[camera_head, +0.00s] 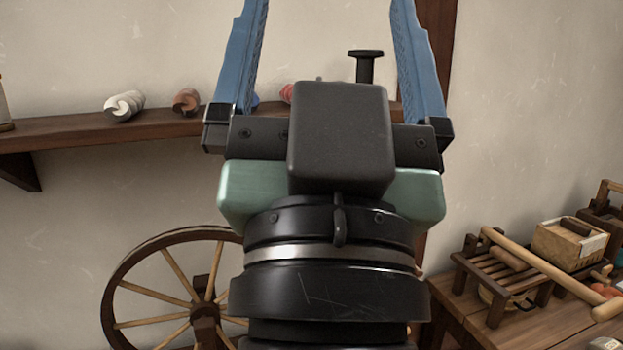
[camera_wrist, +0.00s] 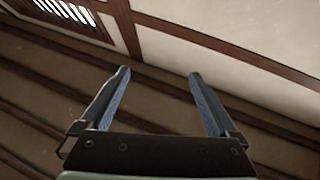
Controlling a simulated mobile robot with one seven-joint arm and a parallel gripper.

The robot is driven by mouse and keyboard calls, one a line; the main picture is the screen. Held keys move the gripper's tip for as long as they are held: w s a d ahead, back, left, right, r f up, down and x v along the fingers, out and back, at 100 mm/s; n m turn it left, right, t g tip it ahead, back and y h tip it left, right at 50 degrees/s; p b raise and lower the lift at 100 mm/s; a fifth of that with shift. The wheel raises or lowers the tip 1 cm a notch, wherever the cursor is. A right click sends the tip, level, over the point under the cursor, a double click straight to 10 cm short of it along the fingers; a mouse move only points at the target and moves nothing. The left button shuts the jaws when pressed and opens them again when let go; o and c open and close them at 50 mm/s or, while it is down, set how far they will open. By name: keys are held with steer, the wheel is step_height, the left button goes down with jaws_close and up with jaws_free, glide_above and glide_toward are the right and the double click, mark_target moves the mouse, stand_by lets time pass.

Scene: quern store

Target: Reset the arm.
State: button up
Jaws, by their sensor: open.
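My gripper (camera_head: 328,45) is raised in the middle of the head view, with its two blue fingers pointing up and spread wide apart. Nothing is between the fingers in the wrist view (camera_wrist: 158,88). Behind the fingers there, only beams, plain wall or ceiling panels and a small barred opening (camera_wrist: 68,12) show. My wrist and gripper body hide part of the wall shelf and the wheel in the head view.
A wooden wall shelf (camera_head: 70,135) runs behind my gripper, bearing a white roll (camera_head: 124,105) and a brown roll (camera_head: 186,101). A spoked wheel (camera_head: 165,240) stands lower left. At right, a wooden table (camera_head: 477,333) holds a slatted rack (camera_head: 500,262), a long-handled mallet (camera_head: 550,268) and a box (camera_head: 568,246).

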step_height(320, 180, up, 13)
steer(key=s+a+n+y+p, duration=0.1)
steer(key=p, duration=1.1)
steer(key=shift+s+t, duration=0.25)
steer(key=shift+t, duration=0.05)
steer(key=shift+f, duration=0.15)
